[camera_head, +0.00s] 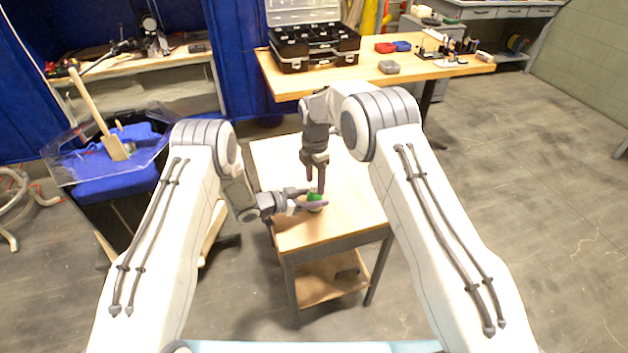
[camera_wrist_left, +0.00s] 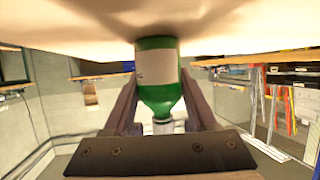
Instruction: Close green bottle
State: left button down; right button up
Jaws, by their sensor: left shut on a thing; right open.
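The green bottle (camera_head: 315,197) stands near the front of the small wooden table in the head view, small and partly covered by my grippers. My left gripper (camera_head: 308,197) reaches in from the left and is shut on it. In the left wrist view, the green bottle (camera_wrist_left: 157,92) with a pale label is between the fingers of my left gripper (camera_wrist_left: 160,100); that picture is upside down, with the tabletop above. A pale piece shows at the neck end; I cannot tell if it is a cap. My right gripper (camera_head: 317,182) points down, open, close above the bottle.
The small wooden table (camera_head: 285,235) has free top around the bottle and a lower shelf. Behind it, a long table (camera_head: 450,68) bears a black organizer case (camera_head: 312,45) and small parts. A blue-topped stand (camera_head: 120,180) with a clear tray is at the left.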

notch_tip(320, 180, up, 12)
dwell(0.4)
pick_arm(q)
jog(key=shift+c, duration=0.6)
grip_release()
jog(key=shift+a, duration=0.1)
pick_arm(e)
jog(key=shift+f, duration=0.1)
pick_arm(q)
jog(key=b+v, duration=0.1)
jog(key=v, duration=0.9)
jog(key=shift+a+r, duration=0.1)
pick_arm(e)
jog(key=shift+f, duration=0.4)
